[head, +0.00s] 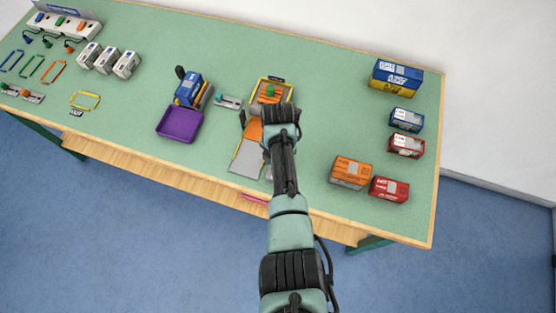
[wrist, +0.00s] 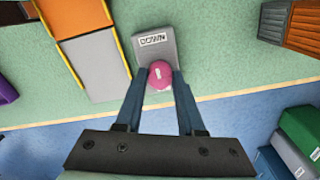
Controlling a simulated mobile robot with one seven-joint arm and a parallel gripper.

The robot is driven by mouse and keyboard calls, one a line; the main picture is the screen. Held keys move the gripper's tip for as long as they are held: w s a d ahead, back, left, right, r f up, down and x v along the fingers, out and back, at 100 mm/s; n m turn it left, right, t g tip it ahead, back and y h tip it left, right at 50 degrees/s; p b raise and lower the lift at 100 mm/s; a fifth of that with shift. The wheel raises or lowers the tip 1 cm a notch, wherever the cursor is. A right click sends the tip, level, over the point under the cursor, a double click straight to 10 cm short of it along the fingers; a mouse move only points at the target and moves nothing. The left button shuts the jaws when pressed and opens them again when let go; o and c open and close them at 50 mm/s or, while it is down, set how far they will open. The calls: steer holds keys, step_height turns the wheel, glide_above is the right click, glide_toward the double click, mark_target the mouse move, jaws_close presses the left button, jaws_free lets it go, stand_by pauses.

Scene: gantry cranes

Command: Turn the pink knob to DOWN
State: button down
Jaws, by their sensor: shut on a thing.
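The pink knob (wrist: 160,70) sits at the near end of a grey box (wrist: 154,50) in the wrist view. A white label (wrist: 152,40) reading DOWN is on the box, beyond the knob. A short white mark on the knob points toward that label. My gripper (wrist: 160,79) is shut on the knob, with one finger on its left and one on its right. In the head view my arm hides the knob and the fingertips.
A grey ramp with yellow rails (wrist: 98,65) and an orange part stands left of the box. Orange (head: 350,172) and red (head: 389,189) boxes stand to the right. The table's wooden front edge (wrist: 235,92) is close to the knob.

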steer(key=shift+a+r, duration=0.1)
steer(key=c, duration=0.5)
jaws_free()
step_height(320, 180, up, 13)
steer(key=shift+f+p, duration=0.1)
steer(key=shift+p, duration=0.25)
